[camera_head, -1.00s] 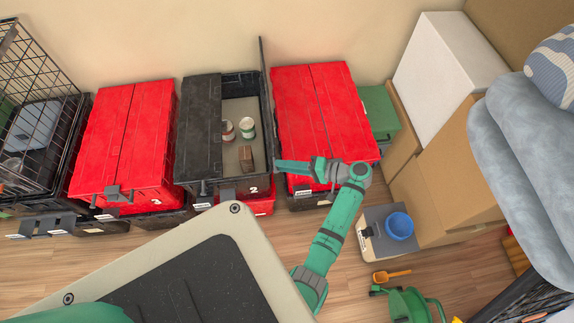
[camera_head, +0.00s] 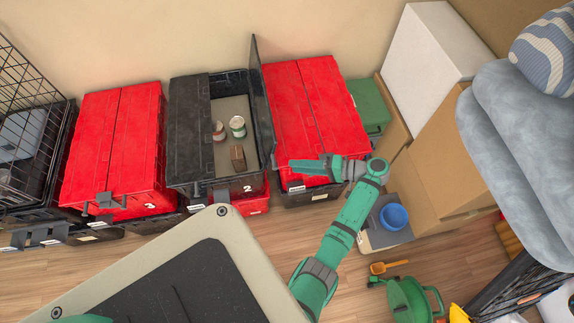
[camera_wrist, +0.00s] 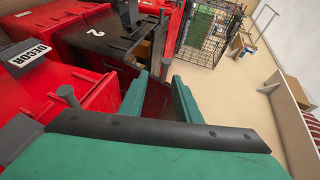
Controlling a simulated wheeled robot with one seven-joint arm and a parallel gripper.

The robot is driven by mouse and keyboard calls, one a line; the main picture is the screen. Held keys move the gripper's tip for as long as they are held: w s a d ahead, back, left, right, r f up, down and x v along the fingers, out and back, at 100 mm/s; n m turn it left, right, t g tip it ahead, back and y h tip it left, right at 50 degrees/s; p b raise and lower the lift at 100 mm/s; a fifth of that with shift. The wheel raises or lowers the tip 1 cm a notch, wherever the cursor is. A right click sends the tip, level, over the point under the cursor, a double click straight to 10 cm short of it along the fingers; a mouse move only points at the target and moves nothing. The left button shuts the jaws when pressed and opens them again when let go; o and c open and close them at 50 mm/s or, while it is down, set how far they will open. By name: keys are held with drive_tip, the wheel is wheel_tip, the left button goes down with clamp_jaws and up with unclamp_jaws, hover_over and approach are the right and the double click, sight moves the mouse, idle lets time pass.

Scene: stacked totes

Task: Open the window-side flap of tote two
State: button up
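Tote two (camera_head: 252,187) is a black tote marked 2, stacked on a red one. Its left flap (camera_head: 189,130) lies shut. Its right flap (camera_head: 262,95) stands upright beside the red tote to the right. The frames do not show which side the window is on. Inside the open half are two small cans (camera_head: 237,126) and a brown block (camera_head: 238,157). My gripper (camera_head: 296,166) is over the front of the right red tote, right of tote two and apart from it. In the wrist view, its teal fingers (camera_wrist: 159,84) are spread and empty, with tote two (camera_wrist: 92,42) beyond.
Closed red totes stand on the left (camera_head: 112,140) and right (camera_head: 318,115) of tote two. A wire crate (camera_head: 35,75) is at far left. Cardboard boxes (camera_head: 437,170) and a white box (camera_head: 430,55) are at right.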

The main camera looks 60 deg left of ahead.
drive_tip(key=shift+v, duration=1.45)
drive_tip(key=shift+w, duration=0.1)
drive_tip(key=s+d+f+m+t, duration=0.2)
drive_tip(key=f+m+t, duration=0.15)
drive_tip(key=f, duration=0.45)
drive_tip(key=s+d+f+m+t, duration=0.2)
drive_tip(key=f+m+t, duration=0.1)
drive_tip(key=f+t, duration=0.3)
drive_tip(key=s+d+f+m+t+h, duration=0.2)
drive_tip(key=s+d+t, duration=0.1)
drive_tip(key=d, duration=0.4)
drive_tip(key=s+d+f+m+t+h, duration=0.2)
drive_tip(key=s+d+f+t, duration=0.15)
drive_tip(key=d, duration=0.25)
drive_tip(key=s+d+r+t+h, duration=0.4)
drive_tip(key=d+r+t+h, duration=0.1)
drive_tip(key=d+r, duration=0.65)
drive_tip(key=s+d+r+t+h, duration=0.1)
drive_tip(key=s+d+r+t, duration=0.1)
drive_tip(key=r, duration=0.8)
drive_tip(key=s+d+r+t+h, duration=0.1)
drive_tip(key=s+d+r+t, duration=0.1)
drive_tip(key=r, duration=0.7)
drive_tip(key=shift+s+d+r+n+t, duration=0.3)
drive_tip(key=shift+s+d+r+n, duration=0.1)
drive_tip(key=shift+s+d, duration=0.4)
